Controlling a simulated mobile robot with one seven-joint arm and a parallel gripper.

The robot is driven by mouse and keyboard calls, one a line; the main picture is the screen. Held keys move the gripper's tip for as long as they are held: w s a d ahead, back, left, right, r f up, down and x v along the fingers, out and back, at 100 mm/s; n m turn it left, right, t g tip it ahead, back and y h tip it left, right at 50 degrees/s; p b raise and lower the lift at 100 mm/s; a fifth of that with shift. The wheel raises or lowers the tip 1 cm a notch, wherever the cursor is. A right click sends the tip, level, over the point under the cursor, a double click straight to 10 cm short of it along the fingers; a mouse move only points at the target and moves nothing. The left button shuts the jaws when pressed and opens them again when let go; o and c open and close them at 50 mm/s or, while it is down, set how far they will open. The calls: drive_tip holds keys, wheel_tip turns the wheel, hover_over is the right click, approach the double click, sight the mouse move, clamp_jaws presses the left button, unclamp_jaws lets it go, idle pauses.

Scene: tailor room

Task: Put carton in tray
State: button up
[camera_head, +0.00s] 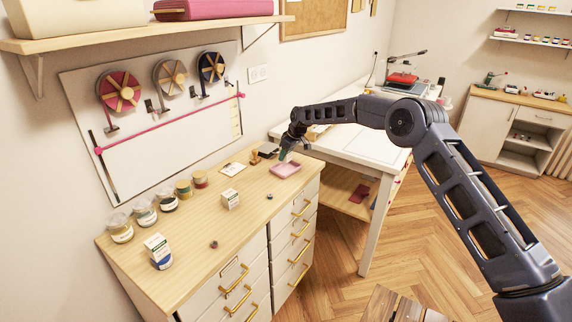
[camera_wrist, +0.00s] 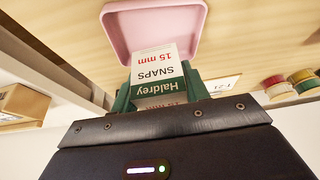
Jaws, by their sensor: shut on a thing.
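The pink tray (camera_head: 286,170) lies on the wooden top of the drawer cabinet, near its far right end. In the wrist view the tray (camera_wrist: 194,25) shows just beyond the fingertips. My gripper (camera_head: 287,153) is above the tray in the head view. In the wrist view my gripper (camera_wrist: 158,84) is shut on a white and green carton (camera_wrist: 158,68) printed "Haldrey SNAPS 15 mm". The carton's end overlaps the tray's area in that view; I cannot tell whether it touches the tray floor. The carton is hardly distinguishable in the head view.
Several jars (camera_head: 145,212) line the wall side. Cards and dark items lie near the tray. A white table (camera_head: 352,146) stands behind right. The cabinet's front middle is mostly free.

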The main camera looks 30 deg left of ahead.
sight(286, 170)
drive_tip(key=shift+f, duration=2.55)
drive_tip(key=shift+f, duration=0.15)
drive_tip(key=o, duration=1.1)
drive_tip(key=v, duration=1.2)
